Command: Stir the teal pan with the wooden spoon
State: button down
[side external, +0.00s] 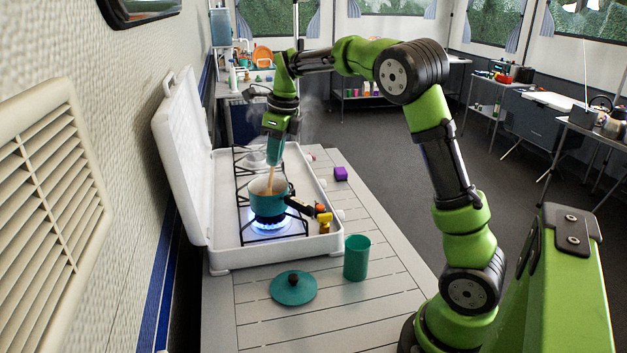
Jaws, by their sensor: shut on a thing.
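The teal pan (268,205) sits on the front burner of the white camp stove, with a blue flame under it. Its dark handle points right. My gripper (274,153) is above the pan, pointing down. It is shut on the wooden spoon (270,180), which hangs nearly upright with its lower end inside the pan. The spoon's bowl is hidden in the pan, and what the pan holds is hard to make out.
The stove's (316,241) raised lid (181,150) stands on the left. A teal lid (293,288) and a teal cup (357,258) are on the slatted table (385,300) in front. Small items (323,218) lie near the pan handle.

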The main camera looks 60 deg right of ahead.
jog(key=shift+r, duration=0.15)
jog(key=shift+s+d+r, duration=0.1)
jog(key=shift+s+r, duration=0.1)
jog(key=shift+r, duration=0.85)
jog(key=shift+s+d+r, duration=0.1)
jog(key=shift+s+r, duration=0.15)
jog(key=shift+r, duration=0.8)
jog(key=shift+s+r, duration=0.2)
jog(key=shift+r, duration=0.85)
jog(key=shift+r, duration=2.45)
